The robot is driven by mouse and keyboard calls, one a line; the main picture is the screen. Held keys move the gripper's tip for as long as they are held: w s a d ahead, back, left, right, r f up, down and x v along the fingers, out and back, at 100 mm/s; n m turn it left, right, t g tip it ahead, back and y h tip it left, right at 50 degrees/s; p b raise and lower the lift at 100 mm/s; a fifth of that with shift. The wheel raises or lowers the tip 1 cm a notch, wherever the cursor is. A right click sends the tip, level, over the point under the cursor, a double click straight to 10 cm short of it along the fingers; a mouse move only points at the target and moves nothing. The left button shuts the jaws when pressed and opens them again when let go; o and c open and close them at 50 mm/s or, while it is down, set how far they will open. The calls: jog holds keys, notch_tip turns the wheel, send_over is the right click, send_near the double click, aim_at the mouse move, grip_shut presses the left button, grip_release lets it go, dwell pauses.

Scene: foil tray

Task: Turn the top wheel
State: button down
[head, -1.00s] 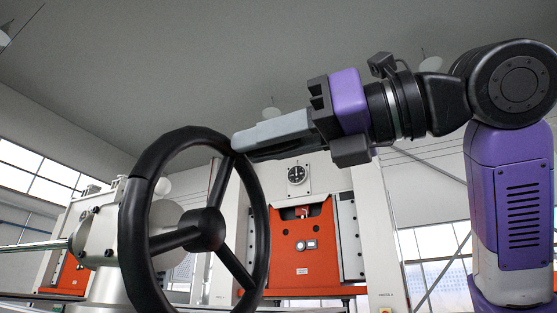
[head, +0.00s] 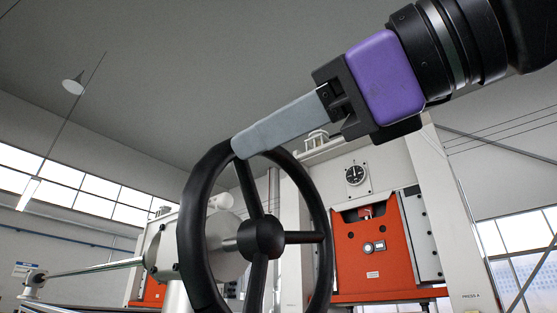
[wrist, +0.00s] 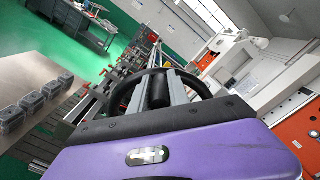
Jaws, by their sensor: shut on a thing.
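The black spoked wheel (head: 321,225) stands upright in the head view, with its hub (head: 262,238) joined to a pale round housing (head: 222,250) behind it. My gripper (head: 240,148) reaches in from the upper right, its grey fingers at the wheel's top rim. In the wrist view my gripper (wrist: 170,82) has its two fingers on either side of a black section of the rim, and the rest of the wheel (wrist: 117,93) shows around them. The gripper is shut on the rim. The fingers hide a small part of the rim.
An orange panel (head: 375,258) with a round gauge (head: 357,174) above it stands behind on the right. A metal bar (head: 95,268) runs left from the wheel housing.

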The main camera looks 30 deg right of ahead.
jog(key=shift+a+f+n, duration=0.1)
jog(key=shift+f+n, duration=0.2)
dwell(0.4)
jog(key=c, duration=1.3)
grip_release()
jog(key=shift+o, duration=0.2)
jog(key=shift+s+r, duration=0.1)
